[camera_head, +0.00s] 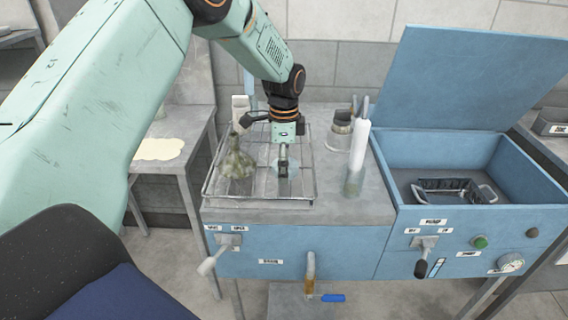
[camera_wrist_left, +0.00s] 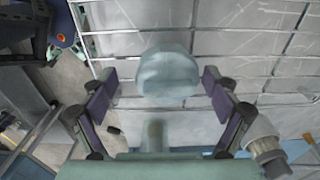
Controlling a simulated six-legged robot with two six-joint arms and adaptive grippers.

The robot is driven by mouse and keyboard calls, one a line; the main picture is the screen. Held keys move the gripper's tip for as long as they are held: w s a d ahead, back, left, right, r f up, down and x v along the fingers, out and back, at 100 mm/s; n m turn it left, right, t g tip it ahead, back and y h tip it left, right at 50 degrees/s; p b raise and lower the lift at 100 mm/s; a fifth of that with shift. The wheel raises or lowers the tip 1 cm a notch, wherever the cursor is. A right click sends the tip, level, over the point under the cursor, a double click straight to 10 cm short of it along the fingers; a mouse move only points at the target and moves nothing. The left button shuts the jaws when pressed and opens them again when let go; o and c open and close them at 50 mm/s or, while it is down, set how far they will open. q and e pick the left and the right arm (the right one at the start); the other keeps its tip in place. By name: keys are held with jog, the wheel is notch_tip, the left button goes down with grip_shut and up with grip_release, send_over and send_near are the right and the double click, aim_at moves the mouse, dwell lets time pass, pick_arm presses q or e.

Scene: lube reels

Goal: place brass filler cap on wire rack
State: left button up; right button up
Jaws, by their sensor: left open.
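The wire rack (camera_head: 210,188) lies on the steel bench top, and its bars (camera_wrist_left: 255,98) fill much of the left wrist view. My left gripper (camera_head: 283,170) points down over the rack. In the left wrist view its two fingers (camera_wrist_left: 160,100) are spread wide. Between them is a pale blue-green, smooth, rounded object (camera_wrist_left: 167,75), over or on the rack. It also shows as a pale patch beside the fingers in the head view (camera_head: 294,168). The fingers do not visibly grip it. I cannot make out a brass filler cap for sure. My right gripper is not in view.
A cloudy, flask-like vessel (camera_head: 238,163) stands on the rack's left side, close to my gripper. A white-topped bottle (camera_head: 358,148) and a grey container (camera_head: 341,130) stand right of the rack. The bench's front right is clear.

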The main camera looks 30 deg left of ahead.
pick_arm(q)
jog(key=shift+w+d, duration=0.15)
jog(key=shift+w, duration=0.3)
notch_tip(320, 180, up, 11)
jog(key=shift+s+f, duration=0.15)
jog(key=shift+f, duration=0.05)
jog(key=shift+w+r+p, duration=0.25)
jog(key=shift+r+p, duration=0.05)
jog(key=shift+r, duration=0.35)
dwell(0.5)
jog(key=shift+s, duration=0.1)
